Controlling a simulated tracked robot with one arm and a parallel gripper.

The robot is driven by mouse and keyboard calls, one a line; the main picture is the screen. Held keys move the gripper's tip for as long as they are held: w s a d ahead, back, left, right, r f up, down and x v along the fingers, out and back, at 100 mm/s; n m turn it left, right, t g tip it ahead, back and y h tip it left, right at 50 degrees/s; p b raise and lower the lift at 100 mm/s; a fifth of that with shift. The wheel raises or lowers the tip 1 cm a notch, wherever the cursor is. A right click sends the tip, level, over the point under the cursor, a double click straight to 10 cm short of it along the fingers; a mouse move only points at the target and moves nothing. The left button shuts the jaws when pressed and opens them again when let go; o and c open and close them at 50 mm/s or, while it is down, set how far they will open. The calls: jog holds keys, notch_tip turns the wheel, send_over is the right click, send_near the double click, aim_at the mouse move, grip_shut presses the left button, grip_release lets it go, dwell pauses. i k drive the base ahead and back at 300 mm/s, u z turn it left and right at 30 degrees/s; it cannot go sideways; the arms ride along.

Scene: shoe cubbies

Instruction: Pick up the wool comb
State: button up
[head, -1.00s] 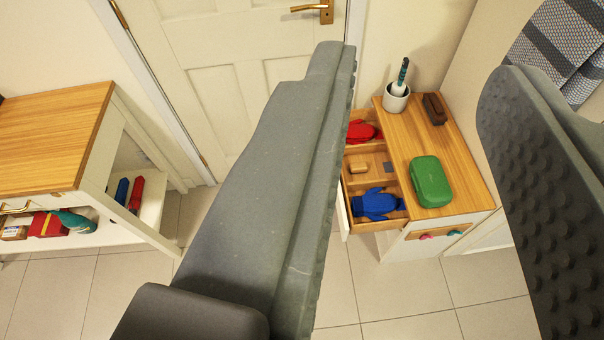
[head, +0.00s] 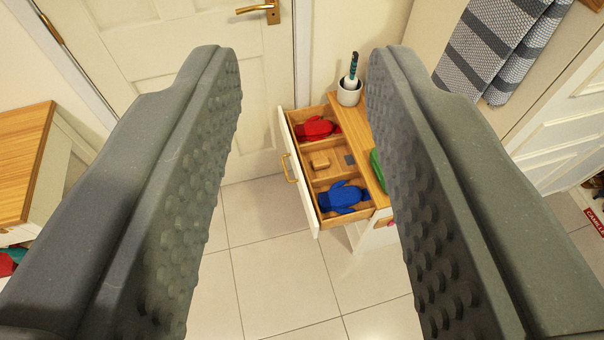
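My gripper (head: 304,62) is open and empty, its two ridged grey fingers wide apart in the foreground. Between them, farther off and lower, a white-fronted drawer (head: 298,172) stands pulled out. Its middle compartment holds a small tan block (head: 320,160) and a flat grey piece (head: 349,159). The block may be the wool comb, but it is too small to tell. A red mitten (head: 316,128) lies in the back compartment and a blue mitten (head: 342,197) in the front one.
A white pot (head: 349,93) with a brush handle stands on the drawer cabinet. A green case (head: 378,170) is mostly hidden by my right finger. Another wooden-topped cabinet (head: 28,150) stands left. Tiled floor (head: 275,280) is clear before the drawer.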

aim_at(322, 164)
jog(key=z, duration=2.55)
jog(key=k, duration=1)
jog(key=u, duration=2.05)
jog(key=i, duration=1)
